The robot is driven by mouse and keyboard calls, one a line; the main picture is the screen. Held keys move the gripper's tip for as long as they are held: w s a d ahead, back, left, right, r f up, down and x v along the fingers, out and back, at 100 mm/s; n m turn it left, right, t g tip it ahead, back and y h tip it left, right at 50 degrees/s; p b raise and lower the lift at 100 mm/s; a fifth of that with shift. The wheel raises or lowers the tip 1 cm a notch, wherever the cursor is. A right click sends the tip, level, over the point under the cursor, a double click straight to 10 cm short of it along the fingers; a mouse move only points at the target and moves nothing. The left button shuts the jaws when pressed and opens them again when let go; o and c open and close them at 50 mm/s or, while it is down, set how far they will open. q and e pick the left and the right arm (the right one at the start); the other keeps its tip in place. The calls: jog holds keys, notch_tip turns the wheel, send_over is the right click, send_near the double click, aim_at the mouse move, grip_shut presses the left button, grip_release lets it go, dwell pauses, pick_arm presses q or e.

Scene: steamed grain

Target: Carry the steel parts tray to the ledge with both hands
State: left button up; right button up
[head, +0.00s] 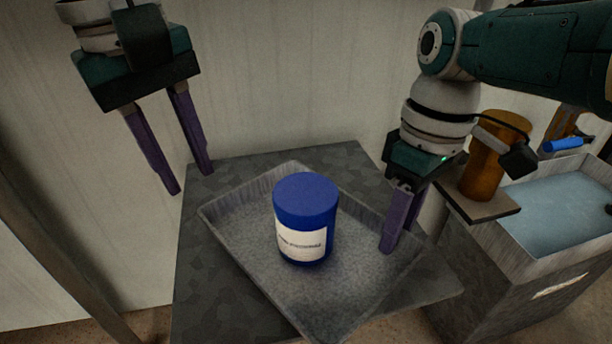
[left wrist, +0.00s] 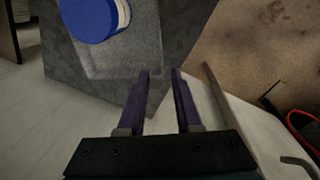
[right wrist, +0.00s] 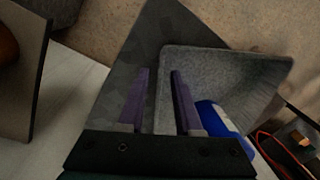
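The grey steel parts tray (head: 255,270) lies turned at an angle on a mottled grey stand (head: 205,290). A blue lidded tub with a white label (head: 305,200) stands upright in it. My left gripper (head: 190,182) is open and empty in the air, left of the tray and apart from it. My right gripper (head: 399,238) is at the tray's right side, fingers pointing down. In the right wrist view its fingers (right wrist: 159,72) are apart, with the tray's edge (right wrist: 215,58) showing between them; contact cannot be told. I cannot tell which surface is the ledge.
An amber jar (head: 484,165) stands on a small flat shelf (head: 480,207) right of my right gripper. Beyond it is a bin with a pale blue interior (head: 550,212). A pale wall (head: 290,80) rises close behind the stand. A dark post (head: 60,250) slants at the left.

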jog(key=shift+r, duration=0.2)
pick_arm(q)
jog(key=shift+r, duration=0.65)
pick_arm(e)
notch_tip(320, 180, up, 12)
jog(key=d, duration=0.1)
jog(key=shift+w+f, duration=0.2)
jog(key=shift+w, duration=0.25)
pick_arm(q)
jog(key=shift+s+r, duration=0.1)
jog(key=shift+s, duration=0.05)
